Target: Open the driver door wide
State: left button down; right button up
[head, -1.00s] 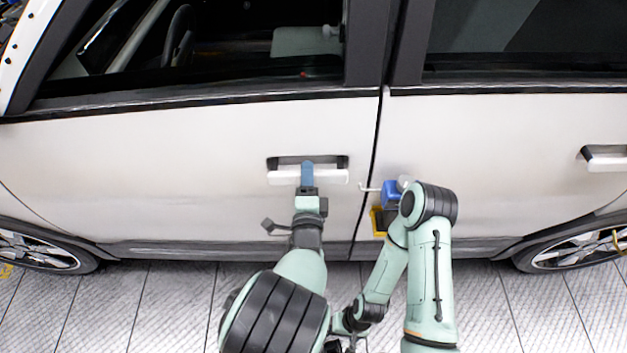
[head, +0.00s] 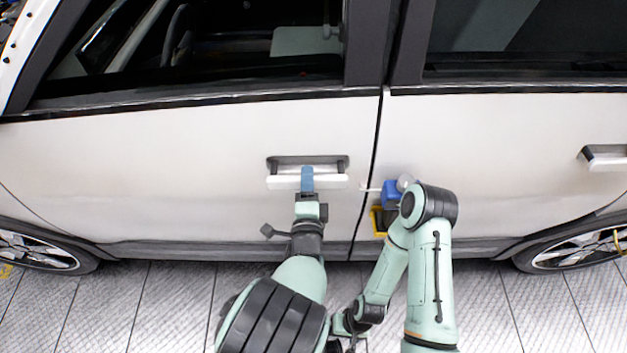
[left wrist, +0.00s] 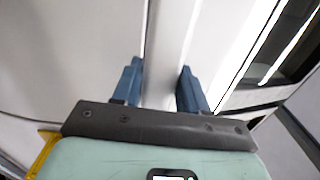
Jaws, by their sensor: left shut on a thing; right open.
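The driver door (head: 190,160) is the white front door on the left in the head view. It looks shut, its rear edge along the dark seam beside the rear door. Its light bar handle (head: 334,182) stands out from a dark recess. My left gripper (head: 307,178) is shut on this handle, its blue fingers around the bar. In the left wrist view the handle (left wrist: 168,50) runs between the two fingers (left wrist: 158,85). My right gripper (head: 390,193) is open near the rear door's front edge, partly hidden by its own wrist.
The rear door (head: 500,150) with its own handle (head: 606,160) is on the right. A yellow piece (head: 377,220) shows below my right gripper, close to the seam. The grey tiled floor (head: 150,300) in front of the car is clear left of my arms.

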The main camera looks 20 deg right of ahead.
pick_arm(q)
jog(key=s+a+h, duration=0.1)
jog(key=s+a, duration=0.1)
jog(key=s, duration=0.4)
jog(key=shift+a+m+b, duration=0.15)
jog(key=shift+m+b, duration=0.25)
dwell(0.4)
jog(key=shift+r, duration=0.1)
jog(key=s+a+h+b, duration=0.1)
jog(key=s+a+b, duration=0.1)
jog(key=s+b, duration=0.3)
jog(key=b, duration=0.2)
jog(key=shift+s+a+r+m+g+b, duration=0.2)
jog(key=shift+s+m+g+b, duration=0.05)
jog(key=shift+m+g+b, duration=0.15)
dwell(0.7)
